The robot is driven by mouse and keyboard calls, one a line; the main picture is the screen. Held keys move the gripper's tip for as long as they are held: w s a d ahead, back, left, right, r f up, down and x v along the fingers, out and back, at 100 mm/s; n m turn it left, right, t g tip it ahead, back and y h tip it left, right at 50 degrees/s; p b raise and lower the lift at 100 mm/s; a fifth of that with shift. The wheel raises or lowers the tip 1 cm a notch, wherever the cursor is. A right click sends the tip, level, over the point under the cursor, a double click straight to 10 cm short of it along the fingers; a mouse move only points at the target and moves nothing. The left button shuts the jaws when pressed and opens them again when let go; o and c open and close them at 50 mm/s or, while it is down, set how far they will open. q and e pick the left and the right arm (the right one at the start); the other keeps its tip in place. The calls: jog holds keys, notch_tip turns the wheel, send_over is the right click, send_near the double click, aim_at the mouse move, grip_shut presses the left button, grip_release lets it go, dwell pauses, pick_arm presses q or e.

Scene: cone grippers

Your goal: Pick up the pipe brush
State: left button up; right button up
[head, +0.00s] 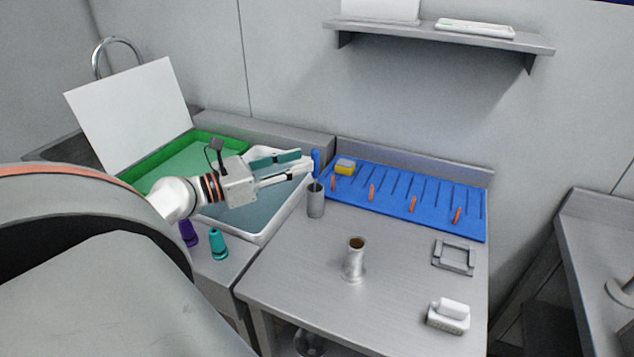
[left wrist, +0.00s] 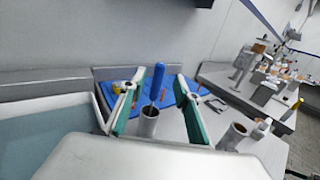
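The pipe brush (head: 316,163) has a blue handle and stands upright in a grey cylindrical holder (head: 315,201) on the steel table. In the left wrist view the brush (left wrist: 157,82) shows between my two fingers, above the holder (left wrist: 148,122). My left gripper (head: 305,168) is open, with its teal-padded fingers reaching right toward the blue handle. In the left wrist view the gripper (left wrist: 155,90) has clear gaps on both sides of the handle. The brush's lower end is hidden inside the holder. My right gripper is not in view.
A blue ribbed mat (head: 400,205) with orange pegs and a yellow sponge (head: 345,166) lies behind the holder. A white basin (head: 262,228) is at left.

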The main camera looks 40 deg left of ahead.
aim_at(315, 176)
pick_arm(q)
jog(key=x, duration=0.3)
jog(key=p+x, duration=0.1)
jog(key=x, duration=0.1)
jog(key=shift+w+f, duration=0.1)
jog(key=shift+f, duration=0.2)
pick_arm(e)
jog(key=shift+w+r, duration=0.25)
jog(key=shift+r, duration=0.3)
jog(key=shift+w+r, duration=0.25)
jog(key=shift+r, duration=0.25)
pick_arm(q)
jog(key=shift+c, duration=0.4)
grip_shut()
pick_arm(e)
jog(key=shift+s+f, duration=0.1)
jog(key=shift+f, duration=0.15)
